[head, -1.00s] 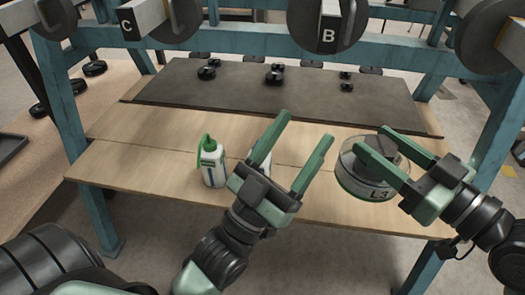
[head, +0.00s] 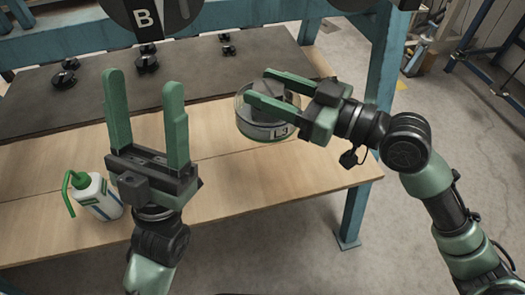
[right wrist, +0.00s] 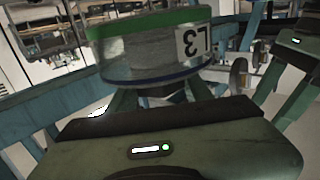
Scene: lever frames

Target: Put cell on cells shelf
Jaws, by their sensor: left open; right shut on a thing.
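The cell is a round, clear container with a green band and a label that reads L3. In the head view the cell (head: 262,128) is over the right part of the wooden table; it also fills the upper middle of the right wrist view (right wrist: 150,50). My right gripper (head: 258,88) is shut on the cell, its green fingers reaching across the top. My left gripper (head: 144,90) is open and empty, above the table left of the cell. I cannot pick out a cells shelf by any label.
A white bottle with a green spout (head: 97,196) stands on the wooden table (head: 245,185), left of my left gripper. A dark mat (head: 200,75) with small black knobs (head: 147,62) lies behind. A blue post (head: 388,60) rises at the right. Round weights marked B (head: 143,18) hang above.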

